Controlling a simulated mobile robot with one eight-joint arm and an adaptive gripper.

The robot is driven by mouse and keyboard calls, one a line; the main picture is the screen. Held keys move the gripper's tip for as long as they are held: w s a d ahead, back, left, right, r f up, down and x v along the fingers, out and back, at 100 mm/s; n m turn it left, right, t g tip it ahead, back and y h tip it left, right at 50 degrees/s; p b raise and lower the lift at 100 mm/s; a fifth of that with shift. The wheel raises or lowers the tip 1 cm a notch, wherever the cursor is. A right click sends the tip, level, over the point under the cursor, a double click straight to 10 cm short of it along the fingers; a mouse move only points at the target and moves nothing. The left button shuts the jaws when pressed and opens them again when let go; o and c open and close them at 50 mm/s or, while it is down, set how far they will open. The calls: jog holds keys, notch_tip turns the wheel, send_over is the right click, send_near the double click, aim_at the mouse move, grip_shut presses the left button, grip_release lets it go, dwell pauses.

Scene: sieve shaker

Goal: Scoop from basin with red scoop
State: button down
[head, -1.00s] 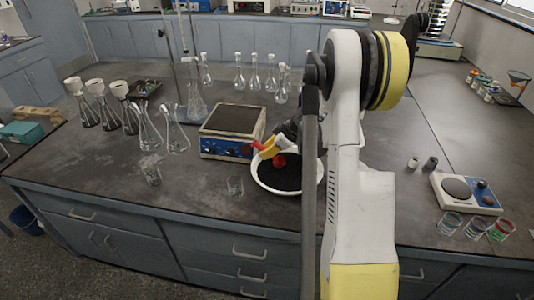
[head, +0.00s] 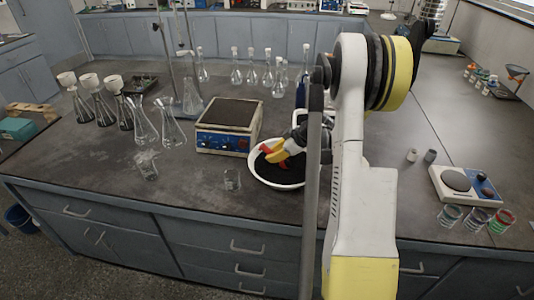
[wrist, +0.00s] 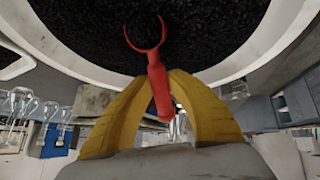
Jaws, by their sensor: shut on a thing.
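The basin (head: 255,174) is a round white bowl of dark granular material (head: 282,173) on the bench. It fills the upper part of the wrist view (wrist: 215,75). My gripper (head: 274,154) has yellow fingers and is over the basin; in the wrist view (wrist: 163,88) its fingers are shut on the red scoop (wrist: 157,78). The scoop's ring-shaped end (wrist: 146,48) lies against the dark material in that view. I cannot tell how deep it sits or whether it holds any material. In the head view the scoop (head: 265,149) is partly hidden by the fingers.
A hotplate (head: 228,126) stands just left of the basin. Several flasks (head: 170,133) stand further left and behind. A balance (head: 466,186) is at the right.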

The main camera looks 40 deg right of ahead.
jog(key=shift+s+d, duration=0.5)
jog(key=shift+s, duration=0.15)
jog(key=shift+a+f+g+h, duration=0.1)
jog(key=shift+f+g+h, duration=0.7)
jog(key=shift+g, duration=0.4)
jog(key=shift+w+r+g+h+p, duration=0.1)
jog(key=shift+r+g+h+p, duration=0.1)
jog(key=shift+g+h+p, duration=0.35)
jog(key=shift+r, duration=0.1)
jog(key=shift+w+a+r+t+y, duration=0.15)
jog(key=shift+r+t+y, duration=0.1)
jog(key=shift+r+t, duration=0.15)
jog(key=shift+w+r+t+y, duration=0.1)
jog(key=shift+r+t+y, duration=0.15)
jog(key=shift+r, duration=0.25)
jog(key=shift+w+a+r+g+p, duration=0.2)
jog(key=shift+r+g+p, duration=0.2)
jog(key=shift+p, duration=0.1)
jog(key=shift+w+a+r+n+g+h+p, duration=0.15)
jog(key=shift+w+a+n+g+h+p, duration=0.15)
jog(key=shift+g+h, duration=0.5)
jog(key=shift+d+g+h, duration=0.1)
jog(key=shift+g+h, duration=0.45)
jog(key=shift+g, duration=0.05)
